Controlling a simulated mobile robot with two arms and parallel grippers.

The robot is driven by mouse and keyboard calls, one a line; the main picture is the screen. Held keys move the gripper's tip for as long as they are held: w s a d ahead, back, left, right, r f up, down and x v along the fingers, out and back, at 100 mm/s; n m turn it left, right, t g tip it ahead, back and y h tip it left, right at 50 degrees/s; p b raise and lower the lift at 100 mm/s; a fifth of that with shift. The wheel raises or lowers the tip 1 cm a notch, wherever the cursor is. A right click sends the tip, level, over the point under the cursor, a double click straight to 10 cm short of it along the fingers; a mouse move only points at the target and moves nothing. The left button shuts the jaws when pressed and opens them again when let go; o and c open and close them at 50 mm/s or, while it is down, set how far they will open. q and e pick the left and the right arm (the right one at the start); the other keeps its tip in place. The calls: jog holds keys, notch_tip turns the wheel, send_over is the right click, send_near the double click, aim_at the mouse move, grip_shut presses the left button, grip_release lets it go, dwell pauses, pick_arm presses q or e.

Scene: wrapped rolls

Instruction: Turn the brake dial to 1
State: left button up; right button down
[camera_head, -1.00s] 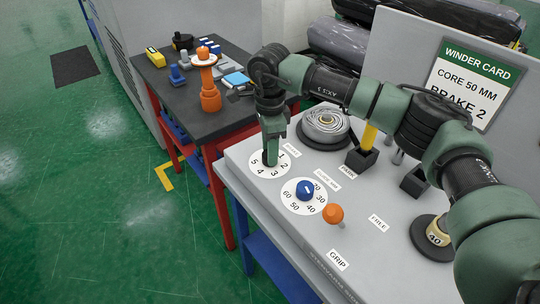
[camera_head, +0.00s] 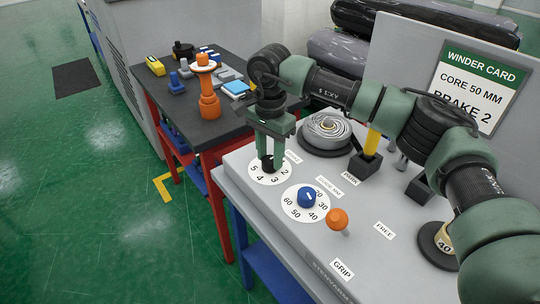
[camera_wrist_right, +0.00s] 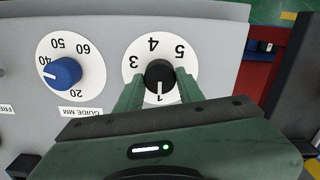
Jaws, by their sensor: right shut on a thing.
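The brake dial is a black knob (camera_wrist_right: 160,72) on a white disc (camera_head: 256,179) with black digits, on the grey panel. My right gripper (camera_head: 269,158) stands upright over it, its two green fingers on either side of the knob and shut on it. In the right wrist view the fingers (camera_wrist_right: 158,84) flank the knob. Its pale mark is at the lower edge, on the side away from 4, apparently toward 1. The 3, 4 and 5 show clearly there; the fingers hide part of the disc. My left gripper is not in view.
A blue-knobbed guide dial (camera_head: 306,196) sits close by, with an orange-topped lever (camera_head: 337,219) beyond it. A grey roll (camera_head: 327,128) lies behind. The winder card (camera_head: 470,90) reads core 50 mm, brake 2. A dark side table (camera_head: 185,103) holds an orange stand and small items.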

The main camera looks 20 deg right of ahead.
aim_at(270, 159)
jog(key=shift+r, duration=0.1)
dwell(0.3)
jog(key=c, duration=0.9)
grip_release()
notch_tip(270, 159, up, 8)
jog(key=shift+f+b, duration=0.15)
jog(key=shift+b, duration=0.3)
